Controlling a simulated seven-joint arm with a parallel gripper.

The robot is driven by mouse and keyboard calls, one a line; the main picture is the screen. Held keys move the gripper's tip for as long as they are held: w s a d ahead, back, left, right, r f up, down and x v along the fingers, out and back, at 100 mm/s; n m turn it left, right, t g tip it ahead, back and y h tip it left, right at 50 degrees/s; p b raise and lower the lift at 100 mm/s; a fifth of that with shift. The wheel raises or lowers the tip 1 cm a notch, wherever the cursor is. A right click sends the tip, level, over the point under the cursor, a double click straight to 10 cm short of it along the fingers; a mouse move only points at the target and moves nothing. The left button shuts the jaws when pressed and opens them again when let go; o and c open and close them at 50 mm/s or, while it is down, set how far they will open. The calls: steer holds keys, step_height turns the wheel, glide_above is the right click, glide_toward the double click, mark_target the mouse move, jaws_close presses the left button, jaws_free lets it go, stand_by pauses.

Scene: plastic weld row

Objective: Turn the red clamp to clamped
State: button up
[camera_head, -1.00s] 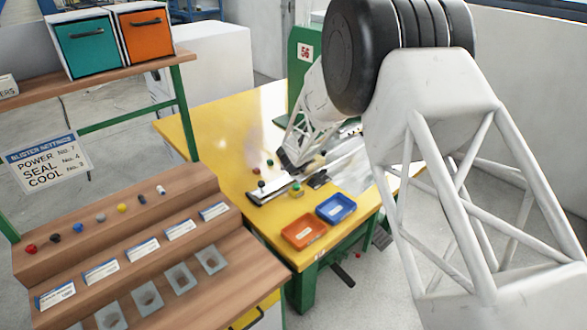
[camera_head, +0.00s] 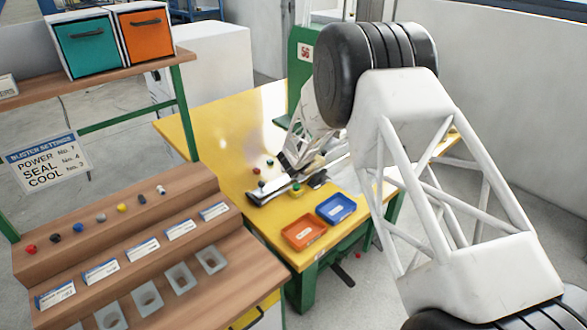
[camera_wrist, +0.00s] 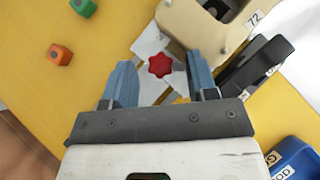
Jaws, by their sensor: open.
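The red clamp (camera_wrist: 160,65) shows in the wrist view as a red star-shaped knob on a pale metal plate. My gripper (camera_wrist: 161,78) is open, with one blue finger to the left of the knob and one to the right. Gaps show between the knob and both fingers in this view, and I cannot tell the height between them. In the head view my gripper (camera_head: 288,166) is small and low over the yellow table, and the knob cannot be made out there.
A beige block (camera_wrist: 194,28) and a black part (camera_wrist: 256,66) stand close beyond and right of the knob. A green piece (camera_wrist: 84,7) and an orange piece (camera_wrist: 60,55) lie left on the yellow table (camera_head: 215,125). Orange (camera_head: 304,232) and blue (camera_head: 336,208) trays sit at its front.

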steer(key=c, duration=0.9)
steer(key=shift+d+n+g+y, duration=0.2)
steer(key=shift+n+y, duration=0.6)
steer(key=shift+n, duration=0.25)
steer(key=shift+d+n+g+y, duration=0.15)
steer(key=shift+n+g+y, duration=0.05)
steer(key=shift+n+y, duration=0.75)
steer(key=shift+w+d+n+g+y, duration=0.15)
steer(key=shift+n+g+y, duration=0.7)
steer(key=shift+n, duration=0.85)
